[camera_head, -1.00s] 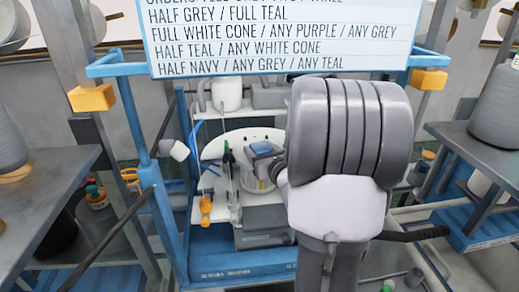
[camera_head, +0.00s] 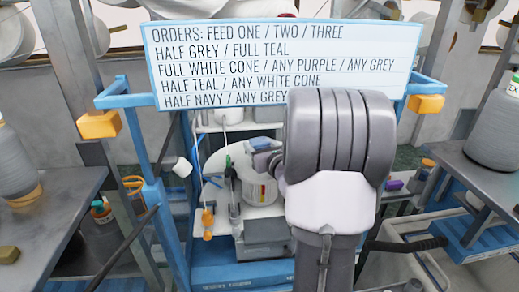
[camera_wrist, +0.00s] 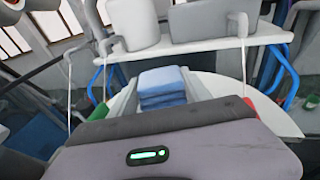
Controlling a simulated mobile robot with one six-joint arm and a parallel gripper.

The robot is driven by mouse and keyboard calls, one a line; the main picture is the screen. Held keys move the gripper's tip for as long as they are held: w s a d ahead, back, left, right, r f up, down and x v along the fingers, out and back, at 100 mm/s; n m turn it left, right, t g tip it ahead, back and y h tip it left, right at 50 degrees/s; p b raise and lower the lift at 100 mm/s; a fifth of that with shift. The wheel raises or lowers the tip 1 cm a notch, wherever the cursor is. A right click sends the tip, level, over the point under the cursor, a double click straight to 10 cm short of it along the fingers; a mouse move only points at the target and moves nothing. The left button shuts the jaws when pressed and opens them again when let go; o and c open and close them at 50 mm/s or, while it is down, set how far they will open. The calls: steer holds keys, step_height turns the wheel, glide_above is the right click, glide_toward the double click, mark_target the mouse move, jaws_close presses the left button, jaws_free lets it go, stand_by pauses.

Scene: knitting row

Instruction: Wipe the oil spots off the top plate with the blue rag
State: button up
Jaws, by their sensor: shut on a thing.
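The folded blue rag (camera_wrist: 163,88) shows in the wrist view just beyond my gripper's grey housing, lined up with its middle. A pale rounded plate (camera_wrist: 212,84), which looks like the top plate, lies behind and around the rag. In the head view the plate (camera_head: 214,162) is partly covered by my arm and other parts. I cannot make out oil spots, nor whether the rag touches the plate.
A white shelf (camera_wrist: 205,45) with grey and white parts crosses above the plate. Blue frame posts (camera_head: 160,205) flank the machine, and an orders board (camera_head: 280,55) hangs above it. A grey table (camera_head: 50,215) stands left, with another (camera_head: 480,180) right. Thin tools (camera_head: 232,188) stand near the plate.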

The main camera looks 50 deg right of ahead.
step_height(320, 180, up, 2)
steer(key=shift+s+a+r+p, duration=0.1)
steer(key=shift+r+p, duration=0.1)
steer(key=shift+p, duration=0.35)
steer(key=shift+f, duration=0.15)
steer(key=shift+r, duration=0.35)
steer(key=r, duration=0.1)
steer(key=r+p, duration=0.2)
steer(key=shift+s+a, duration=0.15)
steer(key=shift+s, duration=0.1)
steer(key=shift+f, duration=0.1)
